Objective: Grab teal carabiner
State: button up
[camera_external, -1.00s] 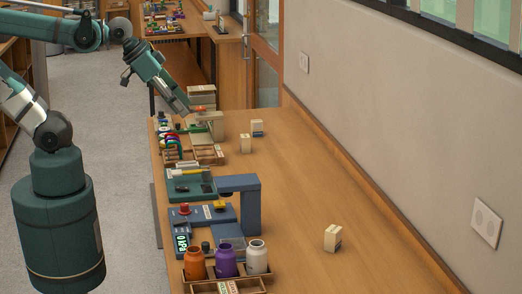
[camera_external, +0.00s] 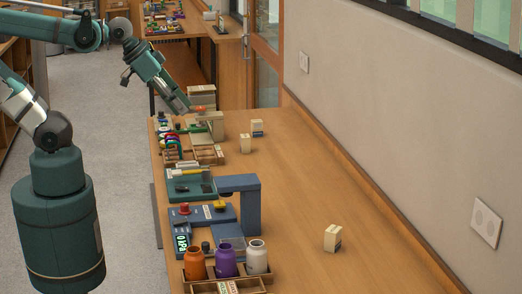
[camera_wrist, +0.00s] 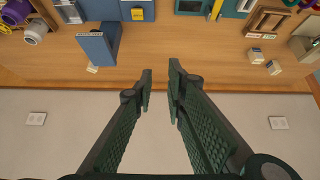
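Several small coloured loops, probably carabiners, hang at a small rack (camera_external: 171,149) near the far left end of the table in the external view. They are too small to tell which one is teal. My gripper (camera_external: 188,108) is above the table's far left corner, a little beyond and above the rack. In the wrist view my gripper (camera_wrist: 160,84) is open, with nothing between its fingers. That view looks past the fingers at the table edge and wall. No teal carabiner can be made out there; coloured items are cut off at the upper right edge.
A wooden tray (camera_external: 208,155), a green tray (camera_external: 178,191), a blue stand (camera_external: 250,205) and orange, purple and white bottles (camera_external: 226,263) line the table's left side. Small boxes (camera_external: 333,238) stand apart. The table's right side is mostly clear, bounded by the wall (camera_external: 390,140).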

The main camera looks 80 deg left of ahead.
jog(key=shift+a, duration=0.1)
jog(key=w+a+f+g+y+p, duration=0.1)
jog(key=w+a+f+g, duration=0.15)
jog(key=a, duration=0.55)
jog(key=w+a+f+g+p, duration=0.1)
jog(key=w+a+f, duration=0.15)
jog(key=a, duration=0.55)
jog(key=s+a+f+g, duration=0.1)
jog(key=a+f, duration=0.2)
jog(key=a, duration=0.2)
jog(key=s+a+f+g+p, duration=0.1)
jog(key=s+a+f, duration=0.1)
jog(key=a+f, duration=0.2)
jog(key=s+a+f+g, duration=0.1)
jog(key=a+f, duration=0.3)
jog(key=a, duration=0.4)
jog(key=shift+s+f+g+h+p, duration=0.25)
jog(key=shift+h+p, duration=0.15)
jog(key=shift+s+a+f, duration=0.15)
jog(key=shift+a+f, duration=0.1)
jog(key=shift+f, duration=1.3)
jog(key=shift+f, duration=0.2)
